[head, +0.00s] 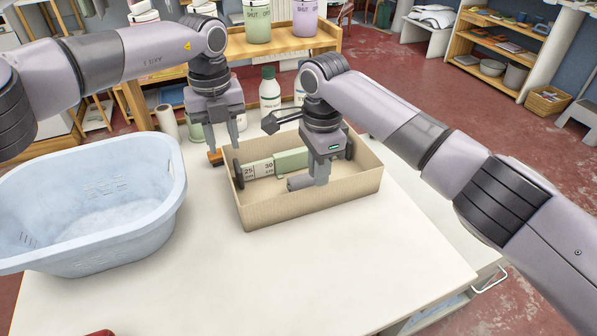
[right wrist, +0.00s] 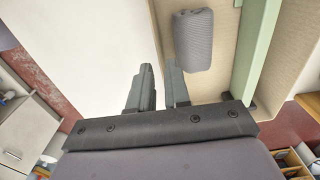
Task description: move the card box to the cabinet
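The card box (head: 290,215) is an open beige tray-like box on the white table. It holds a green bar (head: 290,160), a white piece marked 25 and 30 (head: 259,169), dark round ends and a grey cylinder (head: 299,182). My right gripper (head: 321,180) points down at the box's near wall. In the right wrist view its fingers (right wrist: 160,85) are close together on either side of the box wall (right wrist: 160,25), with the grey cylinder (right wrist: 193,40) inside. Which furniture is the cabinet is unclear.
A pale blue laundry basket (head: 95,215) fills the table's left side. White bottles (head: 270,92) stand behind the box. The table front (head: 300,285) is clear. A unit with a handle (head: 490,279) is low at right; wooden shelves (head: 497,45) stand far right.

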